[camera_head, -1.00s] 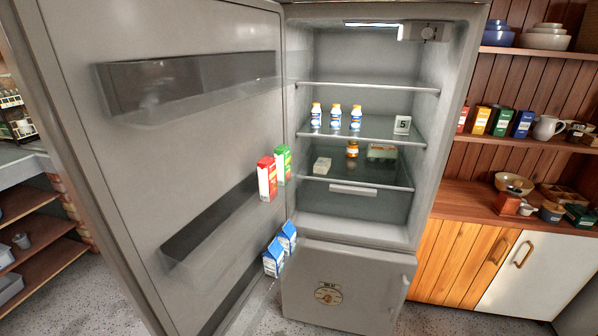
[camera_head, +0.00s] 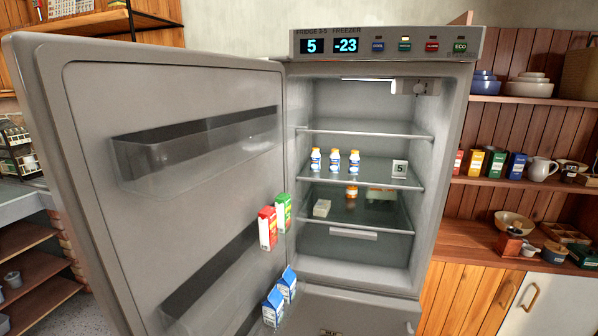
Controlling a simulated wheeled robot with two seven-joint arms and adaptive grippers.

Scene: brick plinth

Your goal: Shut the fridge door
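The fridge (camera_head: 440,160) stands ahead with its upper compartment open and lit. Its grey door (camera_head: 90,220) is swung wide open to the left, its inner face towards me. The door racks hold a red carton (camera_head: 267,229), a green carton (camera_head: 284,211) and two blue-and-white cartons (camera_head: 273,306). Inside, three small white-and-blue bottles (camera_head: 335,160) and a card marked 5 (camera_head: 399,168) stand on a glass shelf. A jar (camera_head: 351,192) and small packs (camera_head: 321,208) sit lower. The lower freezer door (camera_head: 365,312) appears shut. Neither of my grippers shows.
A display panel (camera_head: 385,45) on top of the fridge reads 5 and -23. Wooden shelves (camera_head: 530,100) with bowls, boxes and a jug (camera_head: 541,169) stand at the right, above a cabinet (camera_head: 552,303). A counter (camera_head: 20,200) with open shelves is at the left, behind the door.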

